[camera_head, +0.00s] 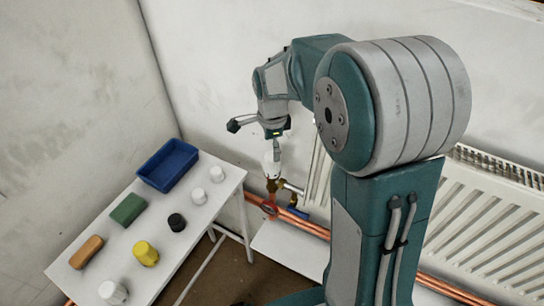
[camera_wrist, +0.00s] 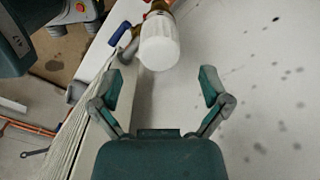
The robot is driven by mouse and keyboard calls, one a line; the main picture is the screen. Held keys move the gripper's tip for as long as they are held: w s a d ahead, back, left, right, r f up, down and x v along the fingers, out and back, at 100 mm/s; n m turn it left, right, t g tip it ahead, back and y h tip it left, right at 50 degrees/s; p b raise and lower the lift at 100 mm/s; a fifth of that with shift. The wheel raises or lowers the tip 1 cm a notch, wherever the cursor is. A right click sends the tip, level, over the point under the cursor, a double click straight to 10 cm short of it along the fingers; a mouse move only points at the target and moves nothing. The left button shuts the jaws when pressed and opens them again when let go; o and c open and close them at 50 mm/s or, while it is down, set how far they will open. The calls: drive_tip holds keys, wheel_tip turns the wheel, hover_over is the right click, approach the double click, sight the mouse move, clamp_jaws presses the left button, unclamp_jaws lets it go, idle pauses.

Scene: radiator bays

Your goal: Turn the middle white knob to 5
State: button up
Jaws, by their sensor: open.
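A white knob (camera_head: 271,165) sits on a brass valve (camera_head: 272,186) at the radiator's left end. It also shows in the wrist view (camera_wrist: 159,45), large, at top centre. No numbers on it can be read. My gripper (camera_head: 276,148) is above this knob in the head view. In the wrist view my gripper (camera_wrist: 161,82) is open and empty, its fingertips spread either side of the knob's line. The knob's end is just beyond the fingertips, and I see no contact. Other radiator knobs are not visible; my arm hides part of the radiator, so I cannot tell which is the middle one.
Copper pipes (camera_head: 312,226) run below the white radiator (camera_head: 490,215).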

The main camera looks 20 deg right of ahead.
sight(272, 164)
drive_tip(key=shift+f, duration=2.2)
drive_tip(key=c, duration=1.1)
